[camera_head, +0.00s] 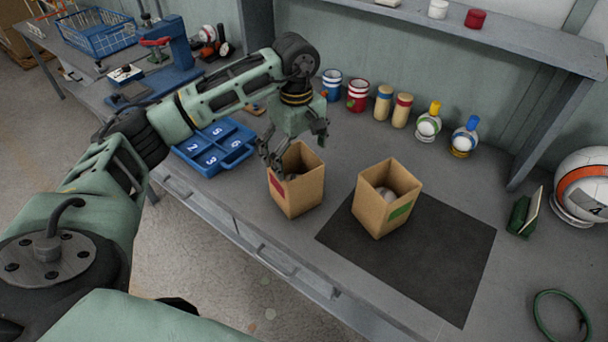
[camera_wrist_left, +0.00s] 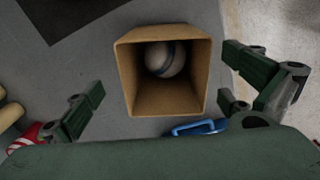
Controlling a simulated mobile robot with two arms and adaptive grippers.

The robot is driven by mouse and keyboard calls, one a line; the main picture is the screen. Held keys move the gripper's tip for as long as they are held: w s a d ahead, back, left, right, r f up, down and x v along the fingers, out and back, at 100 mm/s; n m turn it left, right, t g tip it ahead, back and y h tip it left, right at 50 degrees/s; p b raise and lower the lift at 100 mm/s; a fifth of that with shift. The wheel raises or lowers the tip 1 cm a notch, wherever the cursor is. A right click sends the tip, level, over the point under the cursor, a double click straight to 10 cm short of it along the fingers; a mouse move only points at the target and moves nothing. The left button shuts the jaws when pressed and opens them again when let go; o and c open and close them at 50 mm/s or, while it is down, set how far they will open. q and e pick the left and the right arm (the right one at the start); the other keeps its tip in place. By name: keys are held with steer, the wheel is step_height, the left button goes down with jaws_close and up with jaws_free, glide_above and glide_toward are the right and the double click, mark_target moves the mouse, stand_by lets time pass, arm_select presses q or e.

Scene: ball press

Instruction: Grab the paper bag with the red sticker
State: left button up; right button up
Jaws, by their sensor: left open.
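The paper bag with the red sticker (camera_head: 300,197) stands upright and open-topped on the workbench; its red sticker (camera_head: 279,187) is on the left face. In the left wrist view the bag (camera_wrist_left: 166,102) lies between my fingers, and a pale ball with a dark band (camera_wrist_left: 165,59) is inside. My left gripper (camera_head: 295,150) is open just above the bag, pointing down. Its fingers show on either side of the bag with gaps, holding nothing. My gripper hides part of the rim in the head view. My right gripper is not in view.
A second paper bag with a green sticker (camera_head: 383,212) stands right, at the edge of a dark mat (camera_head: 440,262). A blue numbered tray (camera_head: 238,153) lies left of the red-sticker bag. Cans (camera_head: 357,96) and small bottles (camera_head: 401,111) line the back. The mat's front is clear.

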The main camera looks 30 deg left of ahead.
mark_target(295, 176)
arm_select(q)
steer(key=shift+s+a+f, duration=0.15)
steer(key=shift+a, duration=0.1)
step_height(295, 176, down, 3)
steer(key=shift+s+r+p, duration=0.15)
steer(key=shift+r+p, duration=0.05)
steer(key=shift+p, duration=0.4)
step_height(295, 176, down, 4)
steer(key=shift+a+r+p, duration=0.15)
steer(key=shift+r+p, duration=0.05)
steer(key=shift+p, duration=0.5)
steer(key=shift+f, duration=0.55)
steer(key=c, duration=0.9)
steer(key=shift+c, duration=0.9)
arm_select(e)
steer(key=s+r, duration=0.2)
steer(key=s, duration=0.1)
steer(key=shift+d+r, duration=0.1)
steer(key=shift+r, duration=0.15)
arm_select(q)
steer(key=shift+r, duration=0.2)
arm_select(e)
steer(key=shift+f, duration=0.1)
